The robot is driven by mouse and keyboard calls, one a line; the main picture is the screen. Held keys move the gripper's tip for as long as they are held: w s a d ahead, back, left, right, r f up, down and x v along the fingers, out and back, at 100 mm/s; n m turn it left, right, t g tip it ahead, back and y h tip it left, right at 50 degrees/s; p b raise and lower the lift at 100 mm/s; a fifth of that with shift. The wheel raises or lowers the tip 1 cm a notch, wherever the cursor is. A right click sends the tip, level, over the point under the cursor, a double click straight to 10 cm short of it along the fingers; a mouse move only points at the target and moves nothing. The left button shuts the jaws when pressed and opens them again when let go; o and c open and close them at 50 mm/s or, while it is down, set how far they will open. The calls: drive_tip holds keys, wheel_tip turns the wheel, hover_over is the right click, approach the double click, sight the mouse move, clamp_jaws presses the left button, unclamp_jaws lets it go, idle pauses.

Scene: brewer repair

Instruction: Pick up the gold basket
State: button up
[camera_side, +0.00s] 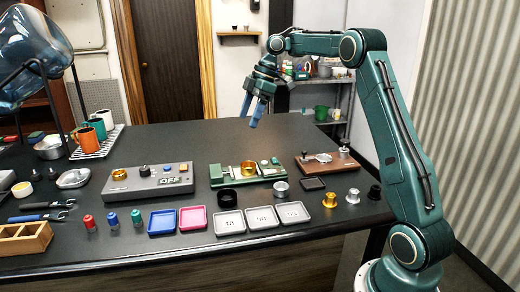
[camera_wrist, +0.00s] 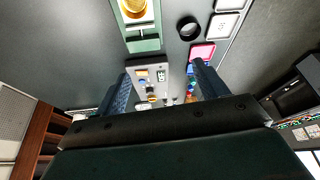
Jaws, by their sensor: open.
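A gold basket (camera_side: 248,168), a short round cup, sits in the green fixture (camera_side: 222,182) near the middle of the table. In the wrist view it shows at the top edge, partly cut off, as a gold round with a mesh-like inside (camera_wrist: 133,8). A second gold ring (camera_side: 119,174) sits on the grey control box at the left. My gripper (camera_side: 249,115) hangs open and empty, high above the table behind the green fixture. Its two blue fingers stand apart in the wrist view (camera_wrist: 161,69).
A black ring (camera_side: 227,198) and a silver cup (camera_side: 281,188) stand in front of the green fixture. Square trays (camera_side: 262,218) line the front edge. A brown stand (camera_side: 328,163) is to the right. The table's back is clear.

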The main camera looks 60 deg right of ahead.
drive_tip(key=d+f+n, duration=0.1)
drive_tip(key=d+f, duration=0.4)
drive_tip(key=d, duration=0.1)
drive_tip(key=shift+d+n, duration=0.4)
drive_tip(key=shift+a+f+g, duration=0.15)
drive_tip(key=shift+f+g, duration=0.1)
drive_tip(key=shift+g, duration=0.05)
hover_over(249, 163)
drive_tip(key=s, duration=0.2)
drive_tip(key=shift+a+f, duration=0.1)
drive_tip(key=shift+f, duration=3.7)
drive_tip(key=shift+x, duration=2.6)
